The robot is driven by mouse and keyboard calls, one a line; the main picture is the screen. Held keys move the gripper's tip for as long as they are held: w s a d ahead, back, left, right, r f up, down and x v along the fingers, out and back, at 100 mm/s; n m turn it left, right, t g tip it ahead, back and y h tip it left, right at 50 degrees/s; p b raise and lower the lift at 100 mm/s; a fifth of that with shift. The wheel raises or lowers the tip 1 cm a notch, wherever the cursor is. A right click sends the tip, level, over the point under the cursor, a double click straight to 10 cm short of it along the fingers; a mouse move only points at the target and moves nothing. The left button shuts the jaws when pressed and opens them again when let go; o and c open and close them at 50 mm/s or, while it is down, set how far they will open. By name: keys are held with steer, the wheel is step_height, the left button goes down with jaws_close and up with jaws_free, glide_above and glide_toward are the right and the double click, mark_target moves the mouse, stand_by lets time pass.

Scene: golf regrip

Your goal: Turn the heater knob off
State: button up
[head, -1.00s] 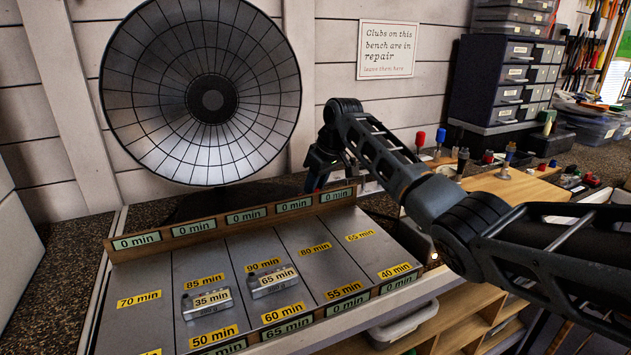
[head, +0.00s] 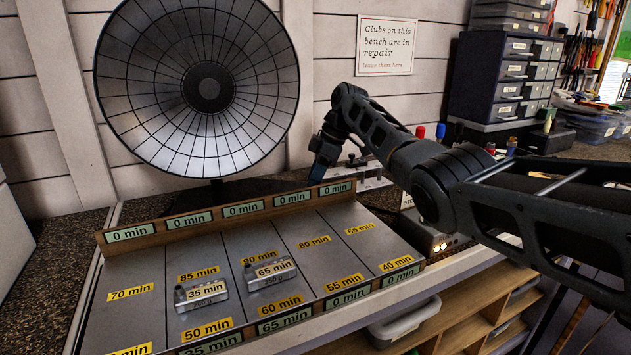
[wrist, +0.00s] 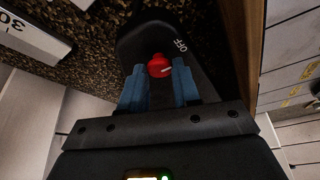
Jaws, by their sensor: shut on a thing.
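The heater is a large round reflector dish (head: 200,90) on a dark base behind the tray. Its red knob (wrist: 158,65) shows in the wrist view on the dark heater base (wrist: 145,38), with a pale pointer mark pointing to the right. The letters "OFF" are printed on the base up and right of the knob. My gripper (wrist: 160,84) has its blue fingers on either side of the knob and is shut on it. In the head view my gripper (head: 318,172) reaches down behind the tray's back rail, and the knob is hidden.
A divided metal tray (head: 115,315) with time labels holds two small metal blocks, marked 35 min (head: 203,292) and 65 min (head: 270,269). Its wooden rail (head: 232,212) stands close to my gripper. Drawer cabinets (head: 500,75) and tools stand at the right.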

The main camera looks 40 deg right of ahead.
stand_by(0.4)
steer(key=o, duration=1)
steer(key=shift+o, duration=0.2)
steer(key=v, duration=0.7)
steer(key=shift+r+b, duration=0.4)
steer(key=shift+b, duration=0.05)
steer(key=shift+d, duration=0.1)
